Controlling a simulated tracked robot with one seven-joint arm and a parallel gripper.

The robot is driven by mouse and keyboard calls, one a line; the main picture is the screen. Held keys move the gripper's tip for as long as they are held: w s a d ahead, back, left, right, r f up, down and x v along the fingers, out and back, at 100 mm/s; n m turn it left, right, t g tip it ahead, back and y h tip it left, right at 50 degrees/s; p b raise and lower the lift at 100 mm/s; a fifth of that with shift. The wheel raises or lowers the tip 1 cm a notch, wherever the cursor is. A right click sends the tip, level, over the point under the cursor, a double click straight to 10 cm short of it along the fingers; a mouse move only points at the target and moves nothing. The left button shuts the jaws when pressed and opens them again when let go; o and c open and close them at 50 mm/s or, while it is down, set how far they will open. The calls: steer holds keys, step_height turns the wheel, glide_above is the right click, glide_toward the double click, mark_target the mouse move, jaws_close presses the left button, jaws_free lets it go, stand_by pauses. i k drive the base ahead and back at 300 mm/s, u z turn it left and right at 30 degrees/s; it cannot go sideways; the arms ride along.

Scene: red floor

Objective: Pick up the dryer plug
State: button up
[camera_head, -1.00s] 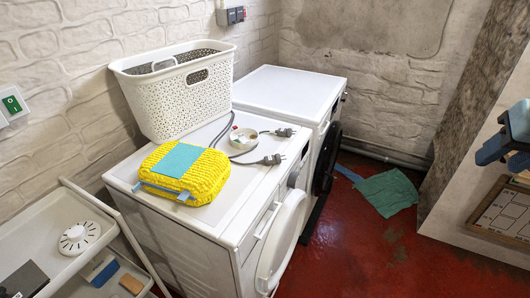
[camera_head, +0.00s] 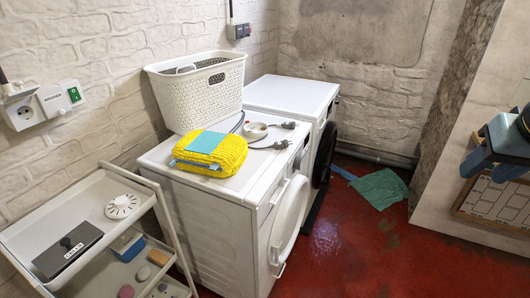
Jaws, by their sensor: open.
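Two dark plugs lie on top of the near white machine (camera_head: 180,155), close to its right edge. The upper plug (camera_head: 289,125) lies beside a round white dish. The lower plug (camera_head: 281,145) lies a little nearer. Grey cables run from them back past the dish toward the basket. I cannot tell which plug is the dryer's. The far white machine (camera_head: 290,92) has a black door; the near one has a white door.
A white basket (camera_head: 205,95) and a folded yellow cloth (camera_head: 225,158) occupy the near machine's top, with the dish (camera_head: 254,130). A white cart (camera_head: 40,220) stands at left, below a wall socket (camera_head: 25,112). Another socket box (camera_head: 238,31) is farther back. A green cloth (camera_head: 380,188) lies on the red floor.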

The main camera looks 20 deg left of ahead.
mark_target(279, 145)
steer(key=u, duration=0.6)
steer(key=k, duration=0.2)
steer(key=u, duration=0.15)
steer(key=i, duration=1.05)
steer(key=u, duration=1.05)
steer(key=k, duration=0.85)
steer(key=z, duration=0.2)
